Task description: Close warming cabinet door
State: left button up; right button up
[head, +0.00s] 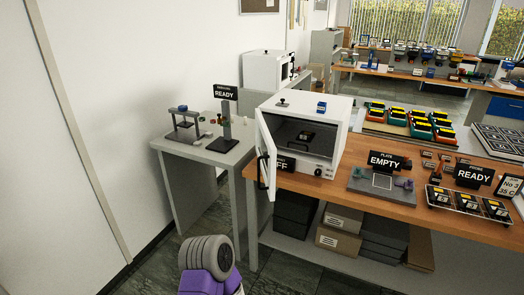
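The white warming cabinet (334,159) stands on the left end of the wooden bench. Its door (267,157) is hinged at the left front edge and swung open toward me, seen nearly edge-on. A dark handle (262,170) is on the door. The dark interior is exposed, with a small dark item (306,136) inside. A sign ending in "FF" is partly covered by the door. Neither gripper is in view. A grey and purple part of my own body shows at the bottom, apart from the cabinet.
Right of the cabinet on the wooden bench (335,188) are a plate fixture (382,183) with an "EMPTY" sign and a rack (467,205). A grey side table (215,155) stands left, near the door. Boxes (340,240) fill the shelf below. Floor in front is clear.

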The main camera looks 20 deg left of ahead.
aim_at(270, 175)
jog(key=k, duration=0.65)
jog(key=u, duration=0.6)
jog(key=i, duration=0.55)
jog(key=u, duration=0.55)
jog(key=i, duration=0.75)
jog(key=z, duration=0.4)
